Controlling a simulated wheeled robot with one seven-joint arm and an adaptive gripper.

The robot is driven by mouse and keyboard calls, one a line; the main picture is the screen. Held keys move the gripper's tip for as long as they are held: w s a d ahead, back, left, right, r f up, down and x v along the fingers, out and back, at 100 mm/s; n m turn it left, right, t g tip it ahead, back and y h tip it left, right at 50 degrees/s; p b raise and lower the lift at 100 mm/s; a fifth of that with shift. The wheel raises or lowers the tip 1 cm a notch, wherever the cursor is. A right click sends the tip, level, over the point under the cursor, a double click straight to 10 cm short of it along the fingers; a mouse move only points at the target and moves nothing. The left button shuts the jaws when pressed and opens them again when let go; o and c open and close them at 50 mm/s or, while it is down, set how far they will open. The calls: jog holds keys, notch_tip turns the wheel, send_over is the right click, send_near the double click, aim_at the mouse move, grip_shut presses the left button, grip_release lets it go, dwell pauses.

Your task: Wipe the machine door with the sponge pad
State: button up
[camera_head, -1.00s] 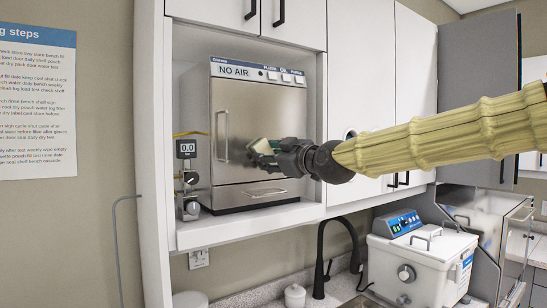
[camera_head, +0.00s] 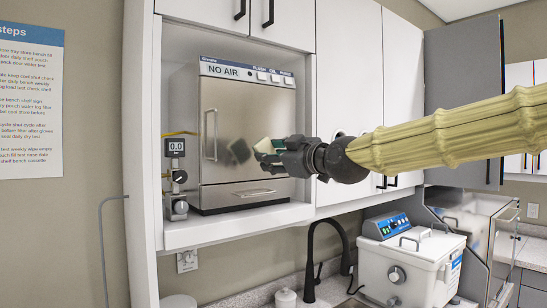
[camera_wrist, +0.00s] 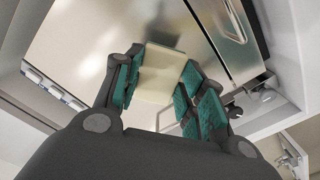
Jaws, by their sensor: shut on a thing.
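The machine is a steel-fronted unit in a white cabinet bay, labelled NO AIR. Its door (camera_head: 232,118) is shut, with a vertical bar handle (camera_head: 209,134) at the left. My gripper (camera_head: 268,147) is in front of the door's right side. It is shut on the sponge pad, a pale cream block (camera_wrist: 160,75) between the green finger pads in the wrist view. A small part of the sponge pad (camera_head: 264,145) shows in the head view. The door reflects the gripper, and a gap seems to lie between them. Contact cannot be told for sure.
A gauge showing 0.0 (camera_head: 176,147) and valves stand left of the machine. Cabinet walls and a shelf edge (camera_head: 238,225) frame the bay. Below are a black tap (camera_head: 312,262) and a white bath unit (camera_head: 405,262). An open grey door (camera_head: 465,100) stands at the right.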

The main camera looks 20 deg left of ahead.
jog(key=shift+d, duration=0.1)
jog(key=b+v, duration=0.1)
jog(key=v, duration=0.2)
dwell(0.3)
dwell(0.4)
